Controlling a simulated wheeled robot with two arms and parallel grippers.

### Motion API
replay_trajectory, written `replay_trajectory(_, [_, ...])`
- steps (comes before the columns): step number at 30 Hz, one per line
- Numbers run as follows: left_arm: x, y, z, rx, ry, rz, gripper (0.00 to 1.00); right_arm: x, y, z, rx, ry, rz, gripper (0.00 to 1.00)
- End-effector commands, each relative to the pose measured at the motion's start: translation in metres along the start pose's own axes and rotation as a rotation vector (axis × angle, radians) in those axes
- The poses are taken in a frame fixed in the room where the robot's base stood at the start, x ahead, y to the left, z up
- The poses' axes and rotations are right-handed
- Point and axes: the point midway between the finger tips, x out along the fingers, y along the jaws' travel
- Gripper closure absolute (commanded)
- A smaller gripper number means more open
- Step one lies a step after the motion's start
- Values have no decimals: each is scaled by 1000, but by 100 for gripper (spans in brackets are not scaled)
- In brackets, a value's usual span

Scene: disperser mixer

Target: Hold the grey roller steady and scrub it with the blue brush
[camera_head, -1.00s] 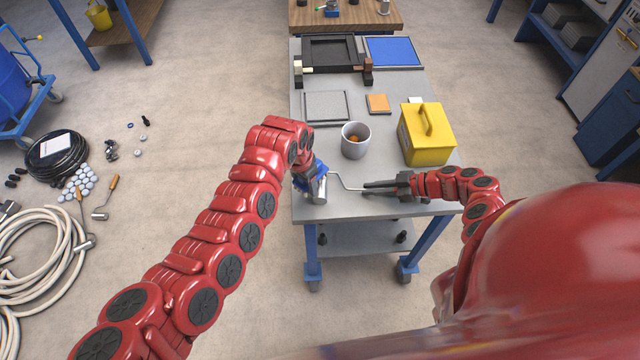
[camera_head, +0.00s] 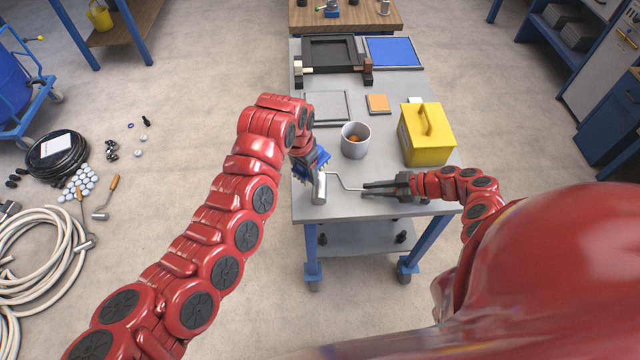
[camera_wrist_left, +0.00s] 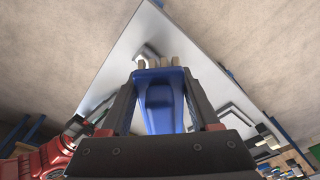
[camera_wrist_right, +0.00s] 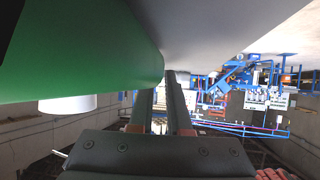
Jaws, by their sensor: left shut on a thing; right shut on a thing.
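The grey roller (camera_head: 319,188) is over the table's front left part, at the end of a bent wire frame (camera_head: 345,183). My right gripper (camera_head: 378,188) is shut on the roller's handle side, to the right of the roller. The handle is mostly hidden by the fingers. My left gripper (camera_head: 312,158) is shut on the blue brush (camera_head: 304,172), just behind and left of the roller. Whether the brush touches the roller is unclear. In the left wrist view the brush (camera_wrist_left: 158,100) sits between the fingers, with tan bristles at its far end.
A grey cup (camera_head: 356,147) stands behind the roller, and a yellow box (camera_head: 427,138) stands at the right. A grey tray (camera_head: 327,107) and an orange pad (camera_head: 378,103) lie farther back. A large green surface (camera_wrist_right: 80,55), unclear, fills much of the right wrist view.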

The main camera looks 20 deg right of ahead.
Motion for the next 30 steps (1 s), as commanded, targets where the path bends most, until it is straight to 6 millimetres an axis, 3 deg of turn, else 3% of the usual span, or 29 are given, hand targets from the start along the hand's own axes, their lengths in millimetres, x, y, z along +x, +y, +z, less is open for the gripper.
replay_trajectory(15, [-56,-2,-3,-1,2,-3,100,-1,1,6,4,-12,5,100])
replay_trajectory(26, [-65,0,-3,0,-3,0,100,-1,1,6,4,-12,6,100])
replay_trajectory(27, [-65,0,-3,0,-2,0,100,-1,1,6,5,-12,6,83])
replay_trajectory(28, [-65,0,-3,0,-3,0,100,-1,1,6,4,-12,6,77])
replay_trajectory(30, [-65,0,-3,0,-2,0,100,-1,0,6,4,-11,5,77])
